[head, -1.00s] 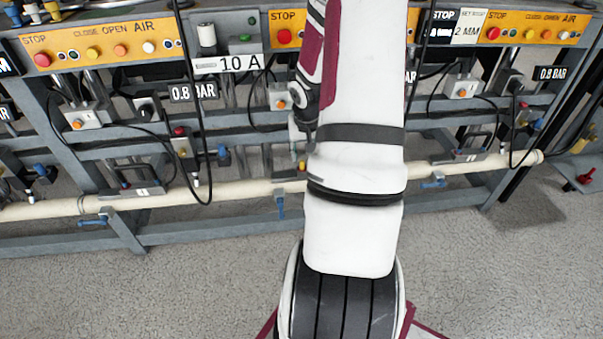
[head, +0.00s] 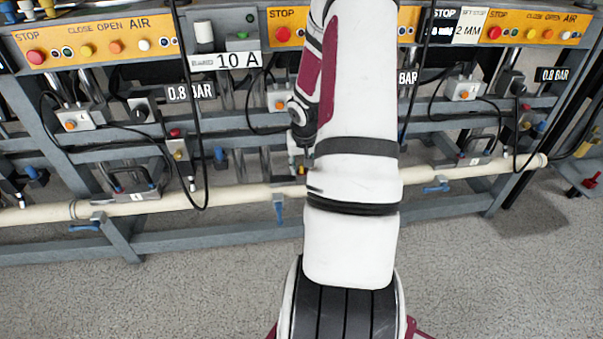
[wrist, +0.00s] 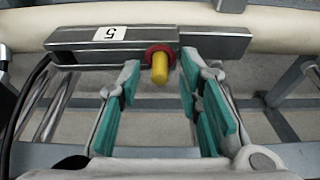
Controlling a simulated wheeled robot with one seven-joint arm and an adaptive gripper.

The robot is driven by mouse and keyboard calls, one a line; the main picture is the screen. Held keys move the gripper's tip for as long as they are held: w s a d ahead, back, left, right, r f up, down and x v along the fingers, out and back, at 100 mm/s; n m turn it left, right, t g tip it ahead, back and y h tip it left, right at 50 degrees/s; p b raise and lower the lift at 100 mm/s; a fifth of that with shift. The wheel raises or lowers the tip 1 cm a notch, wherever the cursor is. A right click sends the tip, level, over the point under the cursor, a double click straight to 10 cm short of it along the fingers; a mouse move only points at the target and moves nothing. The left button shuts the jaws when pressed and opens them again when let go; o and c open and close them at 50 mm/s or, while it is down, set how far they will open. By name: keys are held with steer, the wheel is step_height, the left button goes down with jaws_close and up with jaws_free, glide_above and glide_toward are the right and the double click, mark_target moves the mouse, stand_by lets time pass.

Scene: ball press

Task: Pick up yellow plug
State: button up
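The yellow plug (wrist: 159,70) shows in the wrist view as a short yellow peg. It stands out of a red ring (wrist: 150,52) on the front of a grey metal bar (wrist: 215,48) that bears a white label "5". My gripper (wrist: 159,88) is open, with one teal-padded finger on each side of the plug's line. The fingertips are close to the plug, with clear gaps on both sides, and nothing is held. In the head view my arm hides most of the gripper and the plug cannot be clearly made out.
A cream pipe (head: 235,194) runs along the press frame. A black cable (wrist: 30,95) hangs at the left of the wrist view. Orange control panels (head: 100,45) line the top of the press. Grey floor (head: 180,290) in front is clear.

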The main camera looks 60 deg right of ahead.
jaws_close()
